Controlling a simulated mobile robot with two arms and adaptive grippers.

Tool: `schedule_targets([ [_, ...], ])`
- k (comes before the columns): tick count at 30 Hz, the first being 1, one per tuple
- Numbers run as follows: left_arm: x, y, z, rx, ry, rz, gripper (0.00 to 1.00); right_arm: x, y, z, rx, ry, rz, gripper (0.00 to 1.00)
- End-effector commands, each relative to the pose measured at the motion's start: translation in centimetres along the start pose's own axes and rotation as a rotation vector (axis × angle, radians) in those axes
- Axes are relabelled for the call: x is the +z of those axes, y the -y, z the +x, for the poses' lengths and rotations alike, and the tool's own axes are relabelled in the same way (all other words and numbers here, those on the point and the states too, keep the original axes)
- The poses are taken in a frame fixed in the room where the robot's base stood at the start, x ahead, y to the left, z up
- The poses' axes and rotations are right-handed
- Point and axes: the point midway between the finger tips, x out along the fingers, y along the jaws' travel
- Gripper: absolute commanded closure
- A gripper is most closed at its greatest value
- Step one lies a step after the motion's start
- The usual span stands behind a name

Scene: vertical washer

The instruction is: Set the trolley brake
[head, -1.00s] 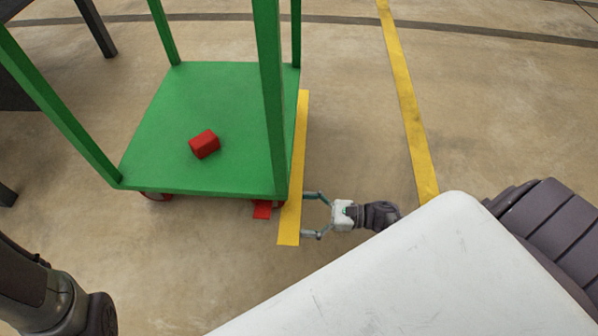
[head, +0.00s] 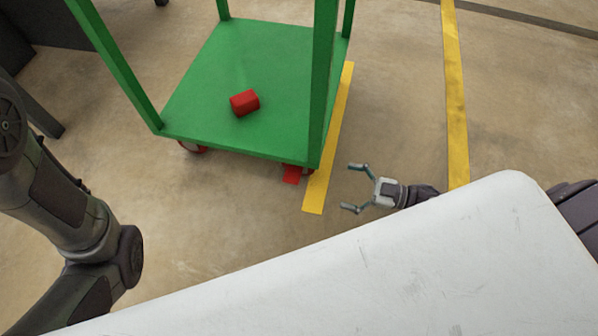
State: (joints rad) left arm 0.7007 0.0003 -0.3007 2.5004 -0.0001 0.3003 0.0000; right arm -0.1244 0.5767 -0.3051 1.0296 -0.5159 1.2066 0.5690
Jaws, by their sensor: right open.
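The green trolley (head: 210,85) stands at the upper middle, with posts at its corners and wheels under its near edge. A small red brake pedal (head: 291,174) sticks out low under its near right corner, beside a red wheel. My right gripper (head: 354,187) is open and empty, low near the floor. It points left, to the right of the pedal and apart from it, with the yellow floor strip between them. My left arm shows at the left edge, but its gripper is out of view.
A red block (head: 244,102) lies on the trolley's lower deck. A short yellow strip (head: 328,150) runs along the trolley's right side, and a longer yellow line (head: 455,95) lies further right. Dark furniture (head: 45,40) stands at the upper left.

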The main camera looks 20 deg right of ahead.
Motion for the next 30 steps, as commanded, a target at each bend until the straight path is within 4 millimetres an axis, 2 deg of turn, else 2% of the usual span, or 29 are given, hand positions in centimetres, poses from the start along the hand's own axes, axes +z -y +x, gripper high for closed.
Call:
schedule_targets([
  [1, 0.0, 0.0, 0.1, 0.000, 0.000, 0.000, 0.29, -0.1, 0.0, -0.2, 0.000, 0.002, 0.110, 0.00],
  [4, 0.1, 0.0, 0.1, 0.000, 0.000, 0.000, 0.29, -0.1, -0.1, -0.5, 0.002, 0.003, 0.281, 0.00],
  [7, 0.1, 0.0, 0.2, 0.000, 0.000, 0.001, 0.29, -0.1, -0.1, -0.6, 0.003, 0.003, 0.375, 0.00],
  [11, 0.0, 0.0, -0.1, 0.000, 0.000, 0.001, 0.29, 0.0, -0.1, 0.0, 0.003, 0.001, 0.411, 0.00],
  [14, -0.2, -0.1, -0.5, 0.000, 0.000, 0.001, 0.29, 0.1, 0.0, 1.2, 0.001, -0.001, 0.411, 0.00],
  [24, -1.1, -0.6, -3.1, 0.000, 0.001, 0.001, 0.29, 0.3, -0.1, 8.3, 0.003, -0.002, 0.407, 0.00],
  [30, -1.5, -0.9, -4.3, 0.000, 0.001, 0.001, 0.29, 0.3, -0.1, 11.6, 0.003, 0.000, 0.408, 0.00],
])
